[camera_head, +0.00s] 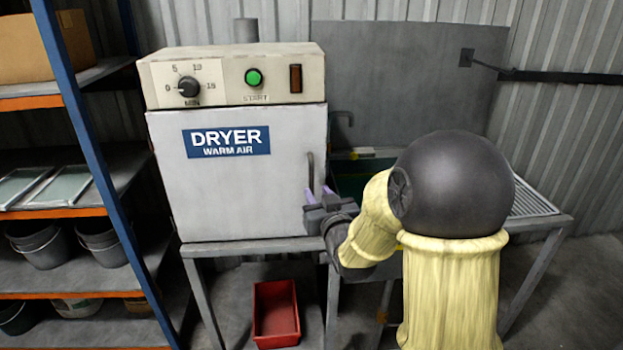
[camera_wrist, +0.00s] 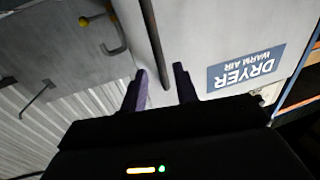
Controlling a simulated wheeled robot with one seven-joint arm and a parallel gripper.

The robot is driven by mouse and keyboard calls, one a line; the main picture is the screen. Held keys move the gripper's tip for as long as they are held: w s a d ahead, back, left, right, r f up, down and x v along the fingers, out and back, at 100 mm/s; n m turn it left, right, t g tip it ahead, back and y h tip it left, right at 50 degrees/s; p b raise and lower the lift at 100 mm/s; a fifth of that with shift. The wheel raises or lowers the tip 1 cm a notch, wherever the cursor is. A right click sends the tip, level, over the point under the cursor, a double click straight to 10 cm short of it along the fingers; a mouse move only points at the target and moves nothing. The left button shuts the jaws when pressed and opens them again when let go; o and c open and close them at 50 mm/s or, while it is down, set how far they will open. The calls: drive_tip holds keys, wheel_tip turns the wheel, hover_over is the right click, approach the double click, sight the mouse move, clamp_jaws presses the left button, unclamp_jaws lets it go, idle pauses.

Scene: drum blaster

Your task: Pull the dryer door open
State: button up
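The dryer (camera_head: 236,150) is a pale grey box on a metal stand, and its front door (camera_head: 235,195) is shut. A dark vertical handle (camera_head: 311,172) is on the door's right side. My gripper (camera_head: 318,192) is at the lower part of the handle, with its purple fingers apart. In the wrist view, which shows the sign upside down, the handle (camera_wrist: 156,45) is a dark bar whose near end lies between the two open fingers (camera_wrist: 163,78). I cannot tell whether either finger touches it.
A shelf rack with a blue post (camera_head: 85,150) stands left of the dryer. A sink bench with a drainboard (camera_head: 532,198) is to the right, partly behind my arm.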

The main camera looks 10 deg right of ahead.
sight(312, 184)
drive_tip(key=w, duration=0.4)
drive_tip(key=w+a, duration=0.1)
drive_tip(key=w, duration=0.1)
drive_tip(key=shift+p, duration=0.4)
drive_tip(key=shift+s, duration=0.1)
clamp_jaws()
